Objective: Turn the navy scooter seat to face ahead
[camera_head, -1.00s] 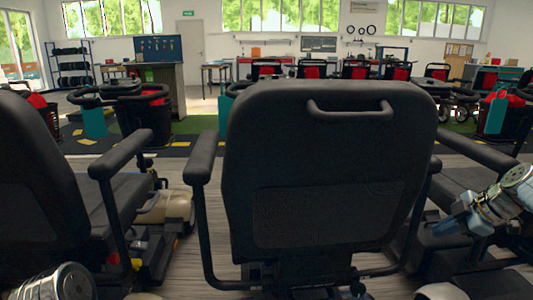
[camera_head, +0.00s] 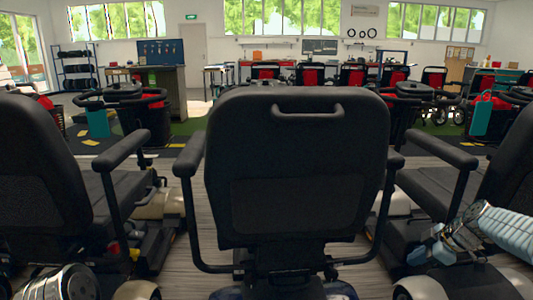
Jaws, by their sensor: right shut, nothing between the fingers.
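The navy scooter stands in the middle, close in front of me. A strip of its dark blue body (camera_head: 342,290) shows at the bottom edge. Its black seat (camera_head: 297,160) shows its back to me almost squarely, with a loop handle on top and an armrest on each side. My right gripper (camera_head: 425,254) is low at the right, shut and empty, apart from the seat and in front of the right-hand scooter. My left gripper is out of view.
A beige scooter with a black seat (camera_head: 38,185) stands close on the left. Another black-seated scooter (camera_head: 512,165) stands close on the right. Narrow floor gaps separate them. More scooters with red parts (camera_head: 145,115) stand beyond, facing this row.

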